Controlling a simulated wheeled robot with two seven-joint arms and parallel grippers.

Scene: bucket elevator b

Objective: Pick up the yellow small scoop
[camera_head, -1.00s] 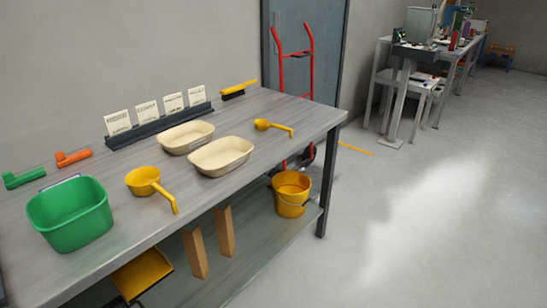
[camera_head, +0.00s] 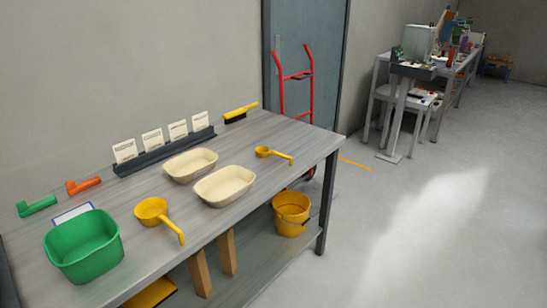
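A small yellow scoop (camera_head: 264,152) lies on the grey table (camera_head: 290,128) near its right end, its handle pointing right toward the table edge. A larger yellow scoop (camera_head: 151,210) lies further left, its handle pointing toward the front edge. The small scoop is to the right of two cream trays and nothing covers it. Neither of my grippers is in view.
Two cream trays (camera_head: 225,186) (camera_head: 190,164), a green tub (camera_head: 84,246), a card rack (camera_head: 165,152) and a yellow brush (camera_head: 240,111) share the table. A yellow bucket (camera_head: 291,214) stands on the lower shelf. A red hand truck (camera_head: 283,85) stands behind. The floor at right is clear.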

